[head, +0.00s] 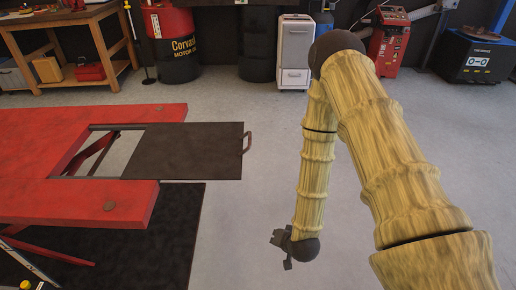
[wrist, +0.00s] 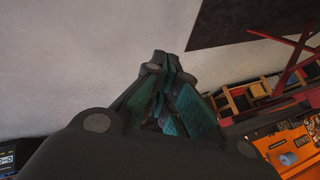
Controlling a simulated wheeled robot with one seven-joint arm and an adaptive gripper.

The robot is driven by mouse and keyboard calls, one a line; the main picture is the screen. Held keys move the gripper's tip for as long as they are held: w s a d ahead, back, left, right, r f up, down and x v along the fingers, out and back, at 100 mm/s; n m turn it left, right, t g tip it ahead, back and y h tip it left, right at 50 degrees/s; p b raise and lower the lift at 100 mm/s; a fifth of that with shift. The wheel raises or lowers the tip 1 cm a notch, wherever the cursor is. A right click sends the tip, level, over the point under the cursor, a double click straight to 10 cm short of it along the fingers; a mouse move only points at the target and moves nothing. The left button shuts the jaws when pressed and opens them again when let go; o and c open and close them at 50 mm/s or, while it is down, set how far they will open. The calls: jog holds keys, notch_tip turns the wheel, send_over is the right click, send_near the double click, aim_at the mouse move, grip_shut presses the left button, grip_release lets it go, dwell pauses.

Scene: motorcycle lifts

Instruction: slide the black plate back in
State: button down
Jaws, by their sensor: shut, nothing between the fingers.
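The black plate (head: 185,150) sticks out from the end of the red motorcycle lift (head: 60,200). It leaves an open gap in the lift's deck to its left, with red struts visible below. The handle cannot be made out in the wrist view.
A black mat (head: 150,250) lies under the lift. Behind stand a wooden workbench (head: 70,30), a red Corvado oil drum (head: 172,42), a white cabinet (head: 294,50) and a red machine (head: 388,45). The grey floor between plate and arm is clear.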

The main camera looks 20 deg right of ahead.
jog(key=w+d+r+m+t+h+b, duration=0.1)
jog(key=w+d+r+m+t, duration=0.2)
jog(key=w+r, duration=0.4)
jog(key=w+d+r+m+t+b, duration=0.2)
jog(key=w+r+m+t, duration=0.15)
jog(key=w, duration=0.55)
jog(key=w+d+r+m+t+h+b, duration=0.1)
jog(key=w+d+r+m+t, duration=0.2)
jog(key=w+r, duration=0.4)
jog(key=w+a+f, duration=0.2)
jog(key=w+a, duration=0.1)
jog(key=w, duration=0.8)
jog(key=shift+w+a, duration=0.15)
jog(key=shift+a, duration=0.15)
jog(key=shift+a+f, duration=0.1)
jog(key=shift+a, duration=0.05)
